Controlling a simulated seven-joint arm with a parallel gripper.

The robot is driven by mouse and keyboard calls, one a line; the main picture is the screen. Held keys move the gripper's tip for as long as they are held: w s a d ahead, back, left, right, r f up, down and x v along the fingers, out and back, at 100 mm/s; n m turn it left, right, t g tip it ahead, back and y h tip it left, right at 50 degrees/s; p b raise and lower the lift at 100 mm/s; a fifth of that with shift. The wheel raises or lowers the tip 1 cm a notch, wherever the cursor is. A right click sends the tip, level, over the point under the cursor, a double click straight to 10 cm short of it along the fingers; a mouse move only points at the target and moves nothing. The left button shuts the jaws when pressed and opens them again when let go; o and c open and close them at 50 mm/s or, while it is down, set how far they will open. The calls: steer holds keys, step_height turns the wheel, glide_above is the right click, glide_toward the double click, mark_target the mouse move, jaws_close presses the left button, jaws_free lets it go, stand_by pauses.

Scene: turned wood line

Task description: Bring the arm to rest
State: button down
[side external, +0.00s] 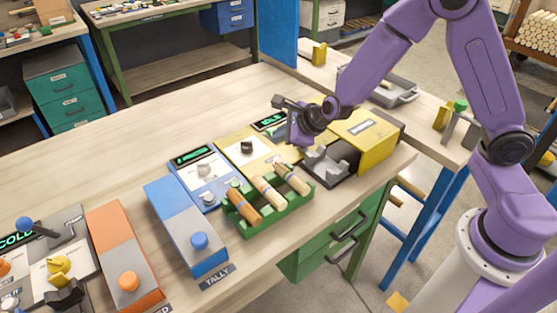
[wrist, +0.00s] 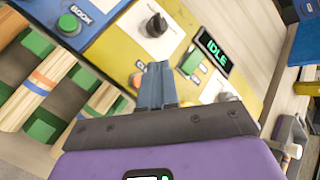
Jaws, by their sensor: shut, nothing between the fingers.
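My gripper (side external: 296,141) is above the yellow panel at the right part of the bench. In the wrist view its two fingers (wrist: 157,84) are together with nothing between them, pointing down over the yellow panel (wrist: 181,52). The panel carries a dark knob (wrist: 156,25) and a display (wrist: 212,50) reading IDLE. My arm reaches in from the right, bent at the elbow. How high the fingertips are above the panel is hard to tell.
A green rack (side external: 232,222) with several turned wood pieces stands close by, left of my gripper. A yellow housing (side external: 366,137) with a grey cradle (side external: 328,166) is just right. Blue (side external: 187,228) and orange (side external: 124,257) boxes stand left. The bench behind (side external: 120,150) is clear.

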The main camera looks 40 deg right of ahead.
stand_by(0.3)
steer(key=s+a+r+n+g+y, duration=0.1)
steer(key=s+a+r+n+g, duration=0.2)
steer(key=s+n, duration=0.7)
steer(key=s+a+r+n+g+y, duration=0.2)
steer(key=s+r+n+g, duration=0.1)
steer(key=s+n, duration=0.7)
steer(key=s+d+r+n+g+h, duration=0.2)
steer(key=s+d+r+n+h, duration=0.1)
steer(key=s+d+n, duration=0.9)
steer(key=s+n+h, duration=0.1)
steer(key=n, duration=0.4)
steer(key=shift+s+d+g+h, duration=0.15)
steer(key=shift+s+g+h, duration=0.15)
steer(key=shift+s+g, duration=0.1)
steer(key=shift+r, duration=0.1)
